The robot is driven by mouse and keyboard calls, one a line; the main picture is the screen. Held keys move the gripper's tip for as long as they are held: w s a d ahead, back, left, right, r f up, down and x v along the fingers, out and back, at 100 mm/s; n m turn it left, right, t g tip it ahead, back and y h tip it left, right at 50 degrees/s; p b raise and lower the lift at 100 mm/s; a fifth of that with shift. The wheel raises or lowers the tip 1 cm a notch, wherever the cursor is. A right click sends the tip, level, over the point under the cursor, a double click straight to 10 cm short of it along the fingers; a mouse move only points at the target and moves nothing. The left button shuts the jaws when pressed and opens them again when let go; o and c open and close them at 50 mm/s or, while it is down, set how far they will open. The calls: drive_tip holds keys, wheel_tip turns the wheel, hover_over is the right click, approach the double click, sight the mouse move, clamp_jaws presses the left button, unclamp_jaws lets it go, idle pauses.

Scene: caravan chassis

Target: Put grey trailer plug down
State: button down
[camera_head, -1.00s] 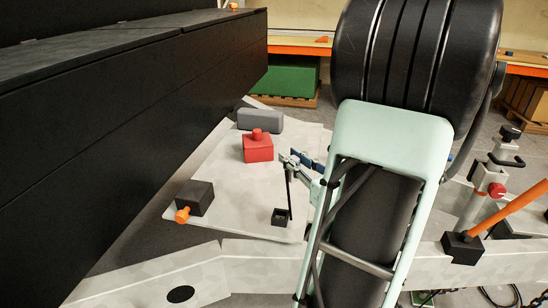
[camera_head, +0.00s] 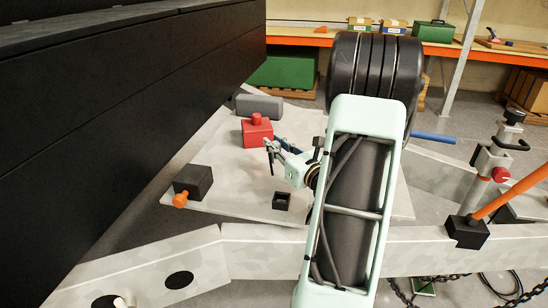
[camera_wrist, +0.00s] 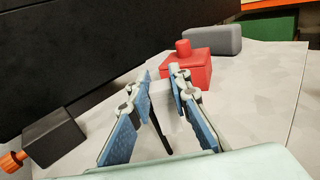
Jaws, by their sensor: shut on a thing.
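My gripper (camera_head: 270,146) is over the pale chassis plate (camera_head: 232,165), just in front of the red block. In the wrist view its two blue-padded fingers (camera_wrist: 161,78) are closed around a small light grey piece (camera_wrist: 160,90), which seems to be the grey trailer plug. A thin dark rod or cable (camera_wrist: 160,132) hangs below it. The fingers hide much of the plug, and I cannot tell whether it touches the plate. A small black open-topped socket (camera_head: 282,201) sits on the plate, nearer than the gripper and apart from it.
A red block with a knob (camera_head: 257,132) stands close beyond the gripper, with a grey rounded block (camera_head: 260,105) behind it. A black block (camera_head: 193,181) with an orange knob (camera_head: 180,200) is at left. A tall black wall (camera_head: 120,110) bounds the left. Bare plate lies between.

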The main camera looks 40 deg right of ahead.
drive_tip(key=f, duration=0.2)
drive_tip(key=w+f+b, duration=0.1)
drive_tip(key=f, duration=0.1)
drive_tip(key=shift+d+f+b, duration=0.1)
drive_tip(key=shift+b, duration=0.2)
drive_tip(key=shift+s, duration=0.1)
drive_tip(key=c, duration=2.2)
unclamp_jaws()
drive_tip(key=shift+f, duration=0.15)
drive_tip(key=shift+c, duration=0.2)
drive_tip(key=o, duration=0.4)
drive_tip(key=shift+o, duration=0.2)
